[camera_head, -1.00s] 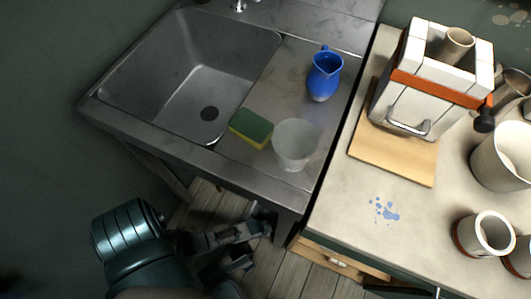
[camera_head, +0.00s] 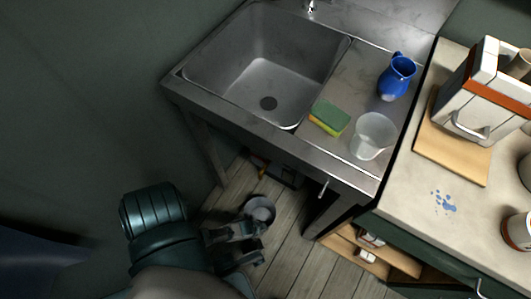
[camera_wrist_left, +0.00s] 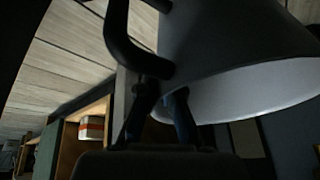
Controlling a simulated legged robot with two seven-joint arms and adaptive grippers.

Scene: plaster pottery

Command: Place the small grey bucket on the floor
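The small grey bucket (camera_head: 261,209) shows in the head view beyond my left gripper's fingers, over the floor beside the sink unit, with its open top up. In the left wrist view the bucket (camera_wrist_left: 215,40) is very close, with its pale inside and a dark curved handle. My left gripper (camera_head: 257,240) is at its near side. In the wrist view the fingers (camera_wrist_left: 158,98) straddle the rim by the handle and appear closed on it. I cannot tell whether the bucket's base touches the floor (camera_head: 290,255). My right gripper is not in view.
The sink unit (camera_head: 235,120) stands just beyond, with a leg near the bucket. On it are a sponge (camera_head: 330,116), a clear cup (camera_head: 372,136) and a blue jug (camera_head: 396,77). Plank floor is free between.

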